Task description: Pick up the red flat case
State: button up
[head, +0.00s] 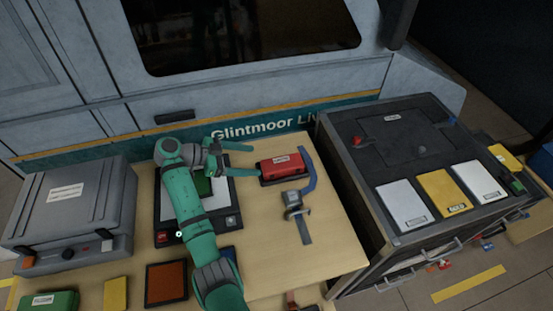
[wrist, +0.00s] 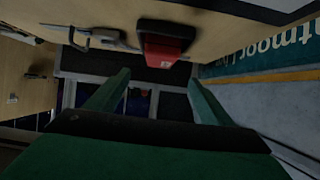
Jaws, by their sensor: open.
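The red case (head: 282,165) has a white label and sits on a dark base on the wooden table, right of my gripper. In the wrist view the red case (wrist: 166,48) shows just above and beyond the fingertips, roughly in line with the gap. My gripper (head: 255,161) is open and points right toward the case, with its fingertips just short of it. In the wrist view my gripper (wrist: 158,77) has its two green fingers spread with nothing between them. I cannot tell its exact height against the case.
A dark pad (head: 164,213) is under my arm. A grey equipment case (head: 70,205) stands left. A dark cabinet (head: 350,215) borders the right.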

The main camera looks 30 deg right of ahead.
aim_at(282, 163)
jog(key=x, duration=1)
jog(key=shift+d+f, duration=0.15)
jog(key=shift+d, duration=0.15)
jog(key=c, duration=1.4)
